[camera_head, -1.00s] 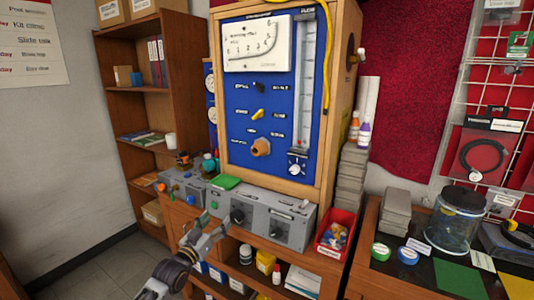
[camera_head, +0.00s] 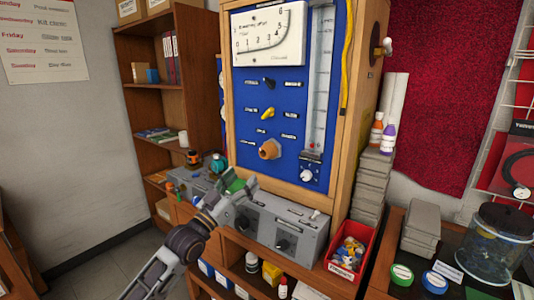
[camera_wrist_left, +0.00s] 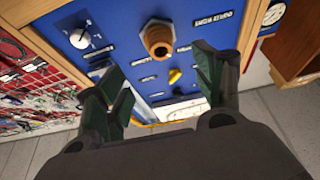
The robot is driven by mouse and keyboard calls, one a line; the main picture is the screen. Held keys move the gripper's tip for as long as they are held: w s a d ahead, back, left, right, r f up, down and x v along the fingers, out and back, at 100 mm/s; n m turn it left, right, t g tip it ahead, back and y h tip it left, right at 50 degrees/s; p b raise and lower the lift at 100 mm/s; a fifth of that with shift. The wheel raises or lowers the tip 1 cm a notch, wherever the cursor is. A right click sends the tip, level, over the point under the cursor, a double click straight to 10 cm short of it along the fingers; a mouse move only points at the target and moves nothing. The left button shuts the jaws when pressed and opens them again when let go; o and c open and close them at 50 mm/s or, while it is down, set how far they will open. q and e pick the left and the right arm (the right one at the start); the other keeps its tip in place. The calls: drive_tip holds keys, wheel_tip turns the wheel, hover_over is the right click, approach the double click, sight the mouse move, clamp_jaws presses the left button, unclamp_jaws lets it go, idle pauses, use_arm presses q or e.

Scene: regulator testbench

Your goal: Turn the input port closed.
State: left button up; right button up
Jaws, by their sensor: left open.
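The blue regulator panel (camera_head: 292,122) stands upright in a wooden frame. It carries a black knob (camera_head: 269,84), a yellow knob (camera_head: 267,113), an orange-brown port fitting (camera_head: 269,149) and a white dial (camera_head: 307,175). The labels are too small for me to tell which is the input port. My left gripper (camera_head: 241,184) is open and empty, below and left of the fitting and apart from it. In the left wrist view the panel is upside down, with the fitting (camera_wrist_left: 157,40) and yellow knob (camera_wrist_left: 175,75) beyond the spread fingers (camera_wrist_left: 162,82). My right gripper is not in view.
Grey control boxes (camera_head: 281,226) stand on the ledge below the panel, close under my left gripper. A red bin (camera_head: 350,253) of small parts is at their right. A bookshelf (camera_head: 155,110) stands at the left.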

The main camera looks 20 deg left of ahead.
sight(263, 156)
use_arm(q)
drive_tip(key=shift+w+d+r, duration=0.1)
drive_tip(key=shift+w, duration=0.2)
drive_tip(key=shift+p+x, duration=0.3)
drive_tip(key=shift+x, duration=6.25)
drive_tip(key=shift+w, duration=0.1)
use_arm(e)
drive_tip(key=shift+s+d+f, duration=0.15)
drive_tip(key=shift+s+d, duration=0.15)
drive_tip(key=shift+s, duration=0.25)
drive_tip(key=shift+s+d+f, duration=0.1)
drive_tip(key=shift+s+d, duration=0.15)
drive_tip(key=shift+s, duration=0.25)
use_arm(q)
drive_tip(key=shift+c, duration=0.3)
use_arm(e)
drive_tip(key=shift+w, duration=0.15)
use_arm(q)
drive_tip(key=c, duration=0.9)
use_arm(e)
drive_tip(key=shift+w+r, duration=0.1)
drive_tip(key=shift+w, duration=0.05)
